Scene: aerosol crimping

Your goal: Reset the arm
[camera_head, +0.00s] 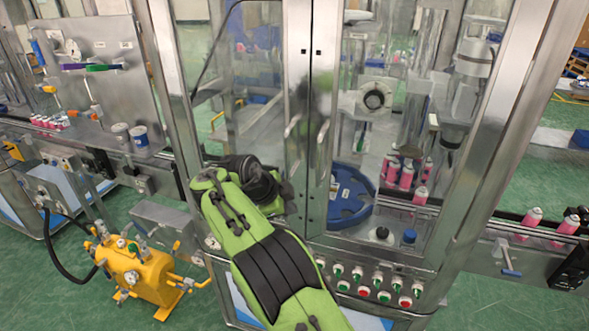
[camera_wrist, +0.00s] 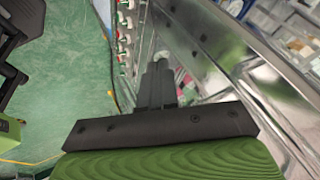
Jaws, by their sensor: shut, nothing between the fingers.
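My gripper (camera_wrist: 158,68) shows in the wrist view as dark fingers held together, with nothing between them. It points along a shiny metal frame (camera_wrist: 215,50) of the machine, and I cannot tell how far apart they are. In the head view my green and black arm stands in front of the glass-doored crimping machine (camera_head: 297,120), and I cannot make out the fingers there. The arm hides part of the machine's lower left front.
A control panel with red and green buttons (camera_head: 362,285) is right of my arm. Pink cans (camera_head: 406,177) stand inside the machine, and others (camera_head: 531,217) on the conveyor at right. A yellow pump unit (camera_head: 135,275) stands at lower left. Green floor is open at lower right.

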